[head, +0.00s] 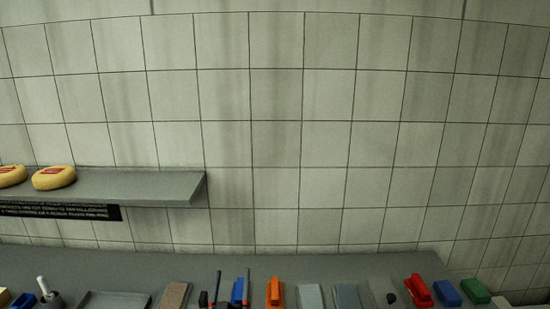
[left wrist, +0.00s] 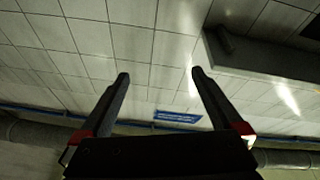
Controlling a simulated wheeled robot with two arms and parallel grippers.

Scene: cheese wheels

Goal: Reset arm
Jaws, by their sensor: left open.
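My left gripper (left wrist: 159,74) shows in the left wrist view, with its two dark fingers spread apart and nothing between them. Behind the fingers is a tiled surface. I cannot make out either gripper in the head view. Two yellow cheese wheels with red labels sit on a grey shelf (head: 150,186) at the left of the head view. One wheel (head: 54,178) is whole in view, and the other (head: 10,176) is cut by the left edge.
A grey counter (head: 230,264) runs along the bottom of the head view. Along its front are an orange block (head: 275,292), a red item (head: 418,290), a blue block (head: 447,293), a green block (head: 475,291) and other small items. The tiled wall above is bare.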

